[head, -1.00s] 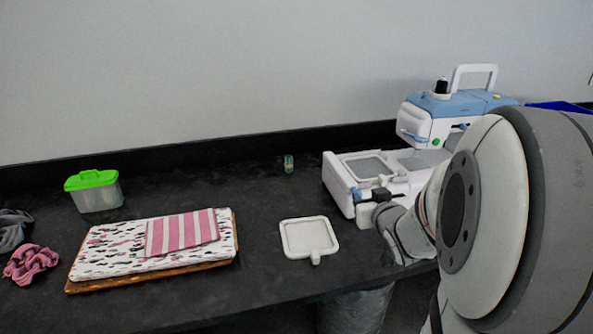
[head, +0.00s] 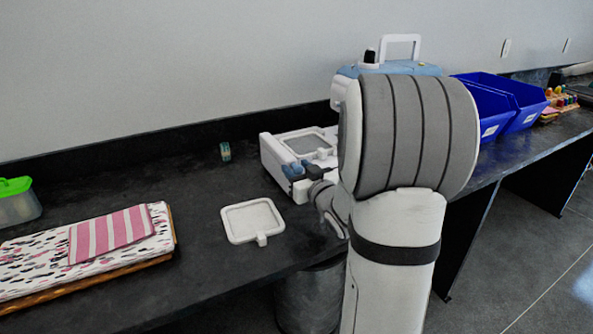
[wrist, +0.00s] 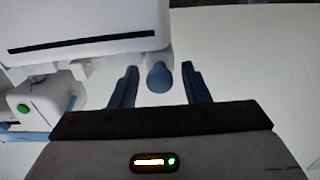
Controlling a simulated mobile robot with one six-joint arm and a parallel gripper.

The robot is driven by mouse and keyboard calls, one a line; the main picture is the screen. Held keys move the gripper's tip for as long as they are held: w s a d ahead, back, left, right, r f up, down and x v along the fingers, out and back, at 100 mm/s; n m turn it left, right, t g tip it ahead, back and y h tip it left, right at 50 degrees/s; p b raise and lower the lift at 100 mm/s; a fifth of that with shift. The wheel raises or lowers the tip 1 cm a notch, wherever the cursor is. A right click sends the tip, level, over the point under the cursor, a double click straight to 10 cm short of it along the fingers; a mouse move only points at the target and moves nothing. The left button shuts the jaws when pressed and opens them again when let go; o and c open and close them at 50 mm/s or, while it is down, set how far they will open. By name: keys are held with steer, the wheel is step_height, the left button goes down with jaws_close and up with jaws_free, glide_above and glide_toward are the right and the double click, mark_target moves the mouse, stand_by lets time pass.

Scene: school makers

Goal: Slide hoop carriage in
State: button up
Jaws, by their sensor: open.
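The white and blue embroidery machine (head: 412,67) stands on the dark table; my arm hides much of it. Its hoop carriage holds a square white hoop frame (head: 305,140) at the machine's left side. My gripper (head: 298,170) is at the front edge of this hoop part. In the wrist view my gripper (wrist: 160,68) is open, with a blue-grey rounded knob (wrist: 159,79) between its two blue fingers. Gaps show on both sides of the knob. A white machine part (wrist: 85,25) with a dark slot lies just beyond. How the carriage meets the machine is hidden.
A loose white square hoop (head: 252,220) lies left of my gripper. A small green spool (head: 225,151) stands behind it. Folded fabric on a board (head: 85,255) and a green-lidded box (head: 15,203) are further left. Blue bins (head: 500,100) stand at the right.

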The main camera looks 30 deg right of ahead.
steer(key=shift+w, duration=0.2)
steer(key=shift+c, duration=0.2)
jaws_close()
